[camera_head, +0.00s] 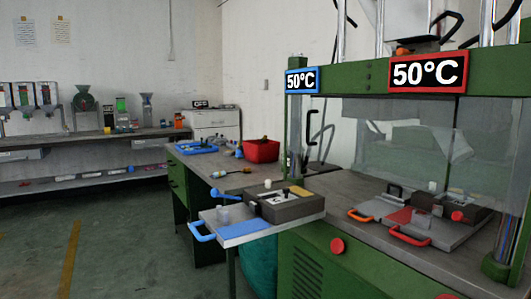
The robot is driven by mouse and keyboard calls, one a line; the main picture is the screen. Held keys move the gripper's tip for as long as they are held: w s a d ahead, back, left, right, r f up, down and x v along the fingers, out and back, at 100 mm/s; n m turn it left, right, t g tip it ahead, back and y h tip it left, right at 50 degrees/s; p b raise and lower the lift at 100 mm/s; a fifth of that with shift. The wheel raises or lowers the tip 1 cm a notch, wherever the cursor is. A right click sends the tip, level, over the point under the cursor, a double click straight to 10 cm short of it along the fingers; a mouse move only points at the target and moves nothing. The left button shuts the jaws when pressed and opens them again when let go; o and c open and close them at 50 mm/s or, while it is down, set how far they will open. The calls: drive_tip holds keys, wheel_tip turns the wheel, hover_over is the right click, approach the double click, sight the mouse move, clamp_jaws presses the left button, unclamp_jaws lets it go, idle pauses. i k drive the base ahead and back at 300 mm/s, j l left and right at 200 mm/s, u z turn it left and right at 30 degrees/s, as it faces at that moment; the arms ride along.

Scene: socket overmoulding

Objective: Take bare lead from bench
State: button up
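A green workbench (188,164) with a grey top stands in the middle of the view. A blue tray (186,150) lies on it, with small items in it that are too small to make out. A small thin object with an orange-yellow end (217,175) lies on the bench top in front of the tray. I cannot tell whether it, or anything in the tray, is a bare lead. My gripper is not in view.
A red bin (262,151) stands on the bench. A green press (345,265) with two 50°C signs fills the right; a blue-handled plate (235,233) juts from its left side. A long shelf (90,137) stands at the back left. The floor at left is clear.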

sight(217, 174)
drive_tip(key=i+j, duration=0.4)
drive_tip(key=j, duration=0.15)
drive_tip(key=i+j, duration=0.45)
drive_tip(key=j, duration=0.15)
drive_tip(key=i+j, duration=0.4)
drive_tip(key=j, duration=0.15)
drive_tip(key=i+j+z, duration=0.35)
drive_tip(key=j+z, duration=0.15)
drive_tip(key=j, duration=0.2)
drive_tip(key=i+j+z, duration=0.25)
drive_tip(key=j, duration=0.15)
drive_tip(key=j+z, duration=0.3)
drive_tip(key=z, duration=0.3)
